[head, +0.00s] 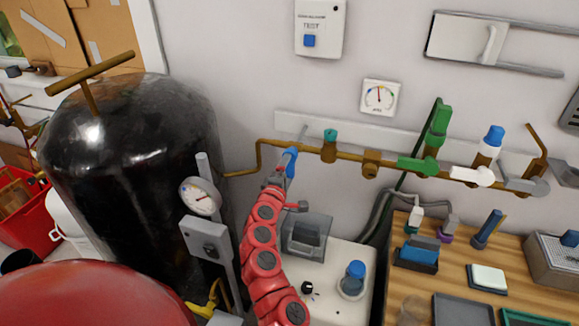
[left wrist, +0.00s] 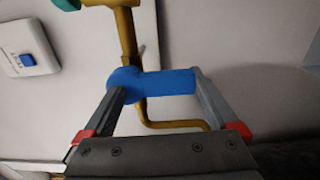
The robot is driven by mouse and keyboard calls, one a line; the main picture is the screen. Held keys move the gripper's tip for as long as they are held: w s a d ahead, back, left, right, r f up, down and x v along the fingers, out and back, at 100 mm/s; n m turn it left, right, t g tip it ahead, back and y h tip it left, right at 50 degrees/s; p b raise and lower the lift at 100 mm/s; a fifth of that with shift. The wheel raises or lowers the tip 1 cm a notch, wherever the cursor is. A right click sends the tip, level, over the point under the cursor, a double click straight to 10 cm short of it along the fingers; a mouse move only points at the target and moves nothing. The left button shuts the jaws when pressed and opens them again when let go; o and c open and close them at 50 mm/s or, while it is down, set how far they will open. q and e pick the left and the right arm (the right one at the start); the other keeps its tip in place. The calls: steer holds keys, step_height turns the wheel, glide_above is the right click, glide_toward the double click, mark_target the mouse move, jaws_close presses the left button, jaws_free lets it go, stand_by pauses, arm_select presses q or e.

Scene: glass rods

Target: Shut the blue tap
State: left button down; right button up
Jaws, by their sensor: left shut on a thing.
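The blue tap (head: 291,162) is on the brass pipe (head: 342,156) that runs along the white wall, near the pipe's left bend. My left gripper (head: 279,172) is at the tap, at the end of my red arm. In the left wrist view, the blue handle (left wrist: 170,83) lies across the pipe (left wrist: 128,35), between the two grey fingers of my left gripper (left wrist: 160,88). The gripper is shut on the handle. In the head view, the fingers and the tap's lower part are partly hidden. My right gripper is not in view.
A black tank (head: 140,140) stands left of my arm, with a round gauge (head: 200,197) beside it. Right along the pipe are green (head: 418,164) and white (head: 472,175) taps. A white bench top (head: 335,275) and a wooden board (head: 462,258) lie below.

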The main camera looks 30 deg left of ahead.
arm_select(q)
jaws_free()
steer(key=p+v, duration=0.4)
steer(key=v, duration=1.3)
steer(key=shift+s, duration=0.25)
steer(key=shift+a+f, duration=0.1)
